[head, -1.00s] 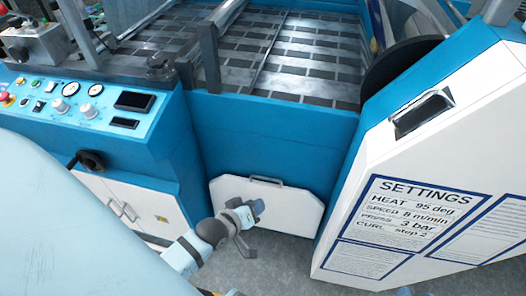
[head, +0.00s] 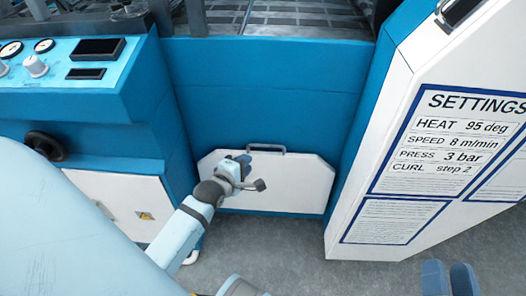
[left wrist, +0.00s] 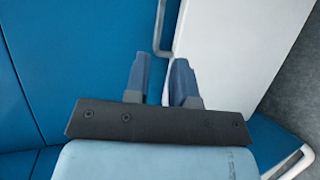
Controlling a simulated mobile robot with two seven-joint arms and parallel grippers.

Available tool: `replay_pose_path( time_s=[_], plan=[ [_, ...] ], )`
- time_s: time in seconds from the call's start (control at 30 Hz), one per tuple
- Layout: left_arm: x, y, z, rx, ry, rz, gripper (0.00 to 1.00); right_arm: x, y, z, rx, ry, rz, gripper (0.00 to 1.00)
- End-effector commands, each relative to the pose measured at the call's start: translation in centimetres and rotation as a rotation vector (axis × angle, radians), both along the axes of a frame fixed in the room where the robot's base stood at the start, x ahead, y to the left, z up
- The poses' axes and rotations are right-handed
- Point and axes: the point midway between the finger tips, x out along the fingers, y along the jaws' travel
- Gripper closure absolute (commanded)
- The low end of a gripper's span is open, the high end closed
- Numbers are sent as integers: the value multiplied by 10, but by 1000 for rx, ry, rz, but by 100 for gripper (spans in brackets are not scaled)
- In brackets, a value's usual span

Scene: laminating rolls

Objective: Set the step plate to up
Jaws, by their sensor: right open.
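The step plate (head: 290,190) is a white panel with cut upper corners, low on the blue machine front. It looks upright against that front, though its exact tilt is hard to judge. A grey bar handle (head: 268,148) sits at its top edge. My left gripper (head: 242,160) is in front of the plate, by the handle's left end. In the left wrist view its two blue fingers (left wrist: 160,62) stand apart with nothing between them, and the handle (left wrist: 158,30) lies just beyond the tips. My right gripper (head: 449,272) is open and empty at the lower right, away from the plate.
A white side housing (head: 380,110) with a settings sign (head: 455,150) stands to the right. A control panel (head: 75,75) with a black knob (head: 45,146) and a white cabinet (head: 125,200) are to the left. Grey floor (head: 290,240) is clear before the plate.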

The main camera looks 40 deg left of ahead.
Motion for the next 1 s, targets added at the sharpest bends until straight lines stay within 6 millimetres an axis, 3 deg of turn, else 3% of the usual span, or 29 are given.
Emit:
replay_pose_path(
  time_s=[0.3,0.5,0.7,0.97,1.0],
  plan=[
    [67,7,-23,3,-3,-1,77,3,3,-40,-52,100,32,57],
    [95,10,-31,4,0,-1,77,3,5,-56,-79,150,49,57],
    [107,11,-33,3,1,-1,77,3,5,-62,-91,172,57,57],
    [107,11,-33,3,1,-1,77,3,5,-62,-93,175,58,57],
    [107,11,-33,3,1,-1,84,3,5,-62,-93,175,58,57]
  ],
)
